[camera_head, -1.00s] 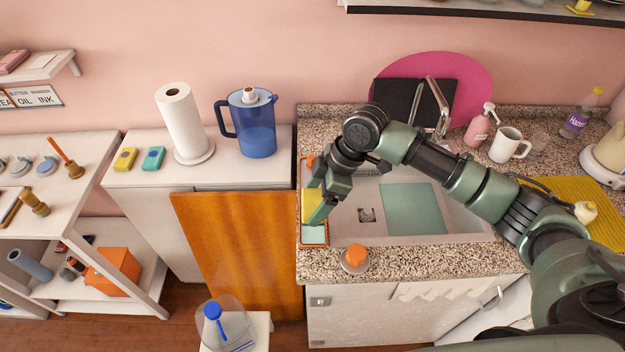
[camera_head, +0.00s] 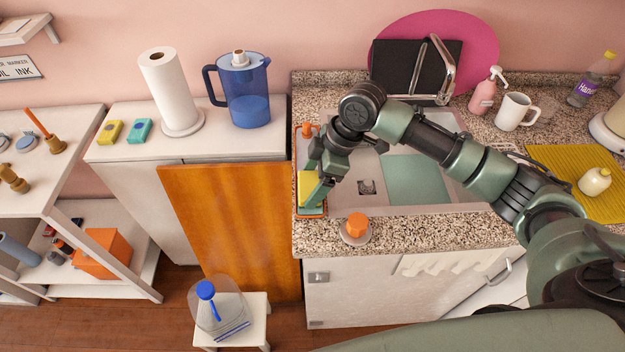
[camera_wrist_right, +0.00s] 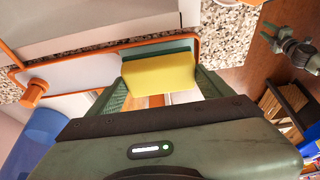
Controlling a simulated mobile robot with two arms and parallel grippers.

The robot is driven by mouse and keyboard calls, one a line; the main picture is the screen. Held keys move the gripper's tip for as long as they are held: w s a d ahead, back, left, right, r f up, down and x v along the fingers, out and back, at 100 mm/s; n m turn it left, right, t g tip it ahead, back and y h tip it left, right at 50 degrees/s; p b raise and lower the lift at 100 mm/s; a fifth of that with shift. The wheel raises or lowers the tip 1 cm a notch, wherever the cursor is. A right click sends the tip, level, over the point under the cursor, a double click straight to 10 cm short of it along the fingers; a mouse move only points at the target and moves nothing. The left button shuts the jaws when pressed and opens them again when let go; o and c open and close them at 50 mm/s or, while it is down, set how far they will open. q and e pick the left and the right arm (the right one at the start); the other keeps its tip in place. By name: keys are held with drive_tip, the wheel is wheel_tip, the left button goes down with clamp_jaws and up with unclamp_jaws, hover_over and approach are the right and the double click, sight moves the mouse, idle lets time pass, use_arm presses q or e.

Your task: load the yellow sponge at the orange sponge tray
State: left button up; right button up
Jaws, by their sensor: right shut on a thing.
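The yellow sponge (camera_head: 306,187) is between the fingers of my right gripper (camera_head: 313,192), which is shut on it. It also shows in the right wrist view (camera_wrist_right: 160,75), with a green layer along its far side. The orange sponge tray (camera_head: 299,150) is a long, narrow orange-rimmed tray at the left edge of the sink counter. In the right wrist view the tray (camera_wrist_right: 110,55) lies just beyond the sponge. The sponge is over the tray's near end; I cannot tell whether it touches the floor. My left gripper (camera_wrist_right: 272,36) shows small in the right wrist view, fingers apart and empty.
An orange knob (camera_wrist_right: 35,92) stands at the tray's other end. An orange-topped item (camera_head: 357,226) sits on the counter's front edge. The sink (camera_head: 445,170) lies to the right. A blue pitcher (camera_head: 247,95) and two small sponges (camera_head: 139,130) are on the left cabinet.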

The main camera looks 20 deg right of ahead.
sight(313, 185)
drive_tip(key=shift+f, duration=0.45)
idle(1.0)
drive_tip(key=shift+s+f+p, duration=0.1)
drive_tip(key=shift+f+p, duration=0.05)
drive_tip(key=shift+p, duration=0.15)
idle(1.8)
wheel_tip(313, 185, up, 7)
drive_tip(key=p, duration=0.8)
idle(0.5)
idle(0.4)
